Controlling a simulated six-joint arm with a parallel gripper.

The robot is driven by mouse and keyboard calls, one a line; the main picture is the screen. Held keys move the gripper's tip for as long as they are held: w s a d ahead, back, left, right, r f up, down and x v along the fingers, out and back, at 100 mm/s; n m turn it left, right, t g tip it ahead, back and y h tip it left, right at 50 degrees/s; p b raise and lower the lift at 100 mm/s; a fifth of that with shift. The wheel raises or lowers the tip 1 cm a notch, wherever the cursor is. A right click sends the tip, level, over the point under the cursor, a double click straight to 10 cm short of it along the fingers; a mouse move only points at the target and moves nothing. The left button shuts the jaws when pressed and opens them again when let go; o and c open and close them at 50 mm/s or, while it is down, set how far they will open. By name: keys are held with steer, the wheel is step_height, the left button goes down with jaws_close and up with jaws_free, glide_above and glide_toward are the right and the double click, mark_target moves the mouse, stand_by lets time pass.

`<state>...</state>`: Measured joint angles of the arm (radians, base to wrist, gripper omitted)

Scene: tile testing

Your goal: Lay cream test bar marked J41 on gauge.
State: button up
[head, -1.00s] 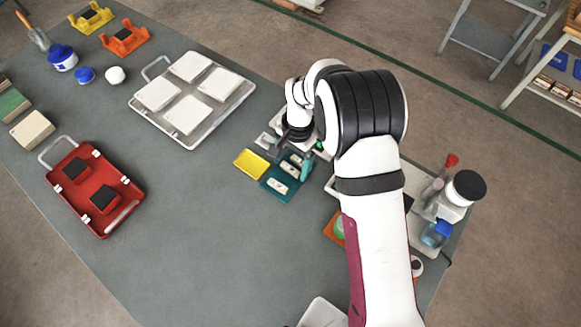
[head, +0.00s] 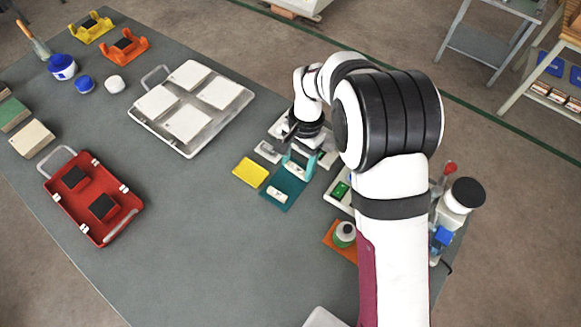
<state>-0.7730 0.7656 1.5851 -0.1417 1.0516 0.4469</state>
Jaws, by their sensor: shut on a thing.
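My gripper (head: 299,162) is at the far end of a teal mat (head: 273,207), its teal fingers pointing down. It is shut on a pale bar (head: 297,168), mostly hidden by the fingers. Another pale bar (head: 277,194) lies on the near part of the mat. The marks on the bars are too small to read, so I cannot tell which is J41. A small grey-white block (head: 268,151) sits just left of the gripper; I cannot tell whether it is the gauge. A white device with a green panel (head: 341,190) stands to the right, partly behind my arm.
A yellow pad (head: 250,172) lies left of the mat. A white tray with pale tiles (head: 150,118) and a red tray (head: 117,224) stand farther left. Bottles (head: 463,197) and an orange stand (head: 338,240) are at the right. The table's middle is clear.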

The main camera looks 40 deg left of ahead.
steer(key=w+d+r, duration=0.3)
steer(key=d+r, duration=0.9)
steer(key=d, duration=0.4)
steer(key=w+d+r, duration=0.3)
steer(key=d+r, duration=0.8)
steer(key=d, duration=0.5)
steer(key=n+t+h, duration=0.2)
steer(key=n, duration=1.7)
glide_above(308, 255)
step_height(308, 255, down, 24)
steer(key=shift+w+d+r, duration=0.1)
steer(key=shift+r, duration=0.1)
steer(key=shift+a+f, duration=0.2)
steer(key=shift+f, duration=0.95)
steer(key=shift+a+f, duration=0.15)
steer(key=shift+f, duration=0.95)
